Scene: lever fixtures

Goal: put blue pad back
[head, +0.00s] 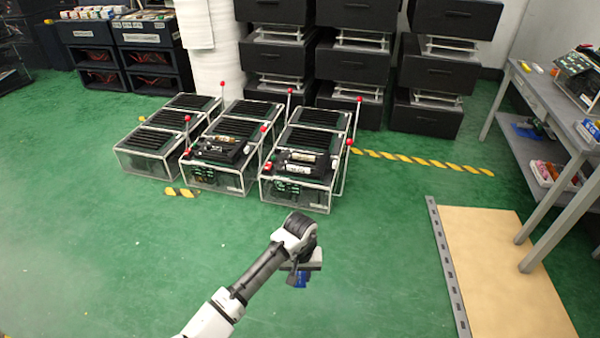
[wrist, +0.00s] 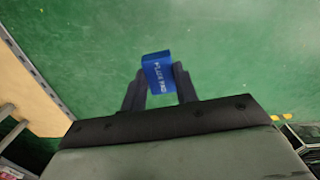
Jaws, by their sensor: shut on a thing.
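The blue pad (wrist: 157,72) is a small blue block with white lettering, held between the two fingers of my gripper (wrist: 160,88) in the wrist view. In the head view the blue pad (head: 298,279) shows just below my gripper (head: 299,272), at the lower middle, above open green floor. My gripper is shut on it. The pad appears apart from any surface. The lever fixtures (head: 295,190) stand beyond and behind my gripper, in clear boxes with black slatted tops and red-knobbed levers.
A grey workbench (head: 560,120) with a lower shelf holding small bins (head: 555,175) stands at the right. A tan board (head: 500,270) with a grey edge lies on the floor there. Black drawer stacks (head: 440,85) line the back. The green floor (head: 120,260) in front is clear.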

